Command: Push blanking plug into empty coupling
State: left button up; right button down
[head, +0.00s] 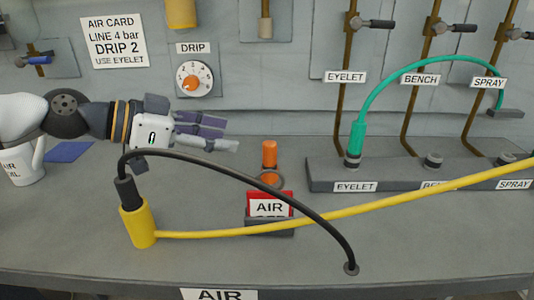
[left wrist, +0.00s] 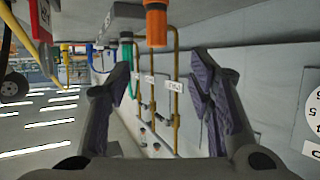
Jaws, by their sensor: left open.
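The orange blanking plug (head: 269,154) stands upright behind the red AIR sign, with a grey ring around its lower part. In the left wrist view the orange plug (left wrist: 157,24) shows at the top edge. My left gripper (head: 224,133) is open and empty, left of the plug and apart from it, fingers pointing right. Its spread fingers also show in the left wrist view (left wrist: 163,92). On the grey manifold, the BENCH coupling (head: 433,160) has nothing in it. The EYELET coupling (head: 353,160) holds the green hose's end. The SPRAY coupling (head: 503,158) is small and sits behind the yellow hose.
A yellow connector (head: 138,226) with a black hose (head: 255,169) stands at front left. The black hose arches below my gripper. A yellow hose (head: 330,211) crosses the bench in front of the manifold. The red AIR sign (head: 269,203) stands before the plug.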

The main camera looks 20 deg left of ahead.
aim_at(270, 149)
pick_arm(q)
jog(key=x, duration=0.3)
jog(key=f+b+x, duration=0.1)
jog(key=x, duration=0.7)
jog(key=shift+s+f+b, duration=0.25)
jog(key=shift+f+b, duration=0.05)
jog(key=shift+b, duration=0.05)
jog(key=shift+w+d, duration=0.2)
jog(key=shift+r, duration=0.25)
pick_arm(e)
jog(key=s+f, duration=0.1)
jog(key=s+f+g, duration=0.1)
jog(key=shift+s+f, duration=0.15)
jog(key=shift+s, duration=0.15)
pick_arm(q)
grip_shut()
